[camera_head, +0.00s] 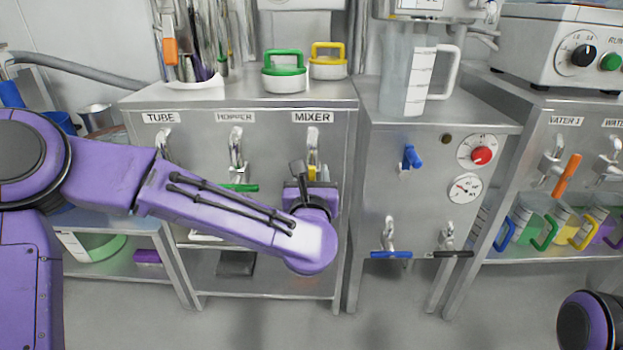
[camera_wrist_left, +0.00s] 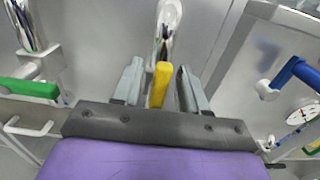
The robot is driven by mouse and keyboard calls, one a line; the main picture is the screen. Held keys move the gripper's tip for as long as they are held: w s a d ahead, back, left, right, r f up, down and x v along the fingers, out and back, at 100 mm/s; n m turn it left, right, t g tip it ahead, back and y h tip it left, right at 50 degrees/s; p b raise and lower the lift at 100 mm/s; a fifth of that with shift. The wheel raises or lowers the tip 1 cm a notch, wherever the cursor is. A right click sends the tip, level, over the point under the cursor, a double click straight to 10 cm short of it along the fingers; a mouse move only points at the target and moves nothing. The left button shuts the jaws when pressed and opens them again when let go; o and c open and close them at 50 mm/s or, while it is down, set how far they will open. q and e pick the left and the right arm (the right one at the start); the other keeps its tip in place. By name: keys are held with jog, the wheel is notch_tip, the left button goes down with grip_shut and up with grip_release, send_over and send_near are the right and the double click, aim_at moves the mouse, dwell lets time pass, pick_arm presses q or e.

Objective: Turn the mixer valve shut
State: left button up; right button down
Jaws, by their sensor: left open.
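The mixer valve is a metal tap (camera_head: 313,143) under the MIXER label on the steel cabinet front. Its yellow handle (camera_head: 312,172) shows only in part in the head view, behind my left gripper (camera_head: 303,172). In the left wrist view the yellow handle (camera_wrist_left: 160,84) lies between the two grey fingers of my left gripper (camera_wrist_left: 158,75), with a gap on both sides. The fingers are open. The handle's lower end is hidden by the gripper body. My right gripper is out of view.
The hopper valve's green handle (camera_head: 240,187) is just left of my left gripper; it also shows in the left wrist view (camera_wrist_left: 28,88). A blue-handled valve (camera_head: 412,157) is on the cabinet to the right. Green-lidded (camera_head: 284,72) and yellow-lidded (camera_head: 327,62) containers stand on top.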

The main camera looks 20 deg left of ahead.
pick_arm(q)
grip_shut()
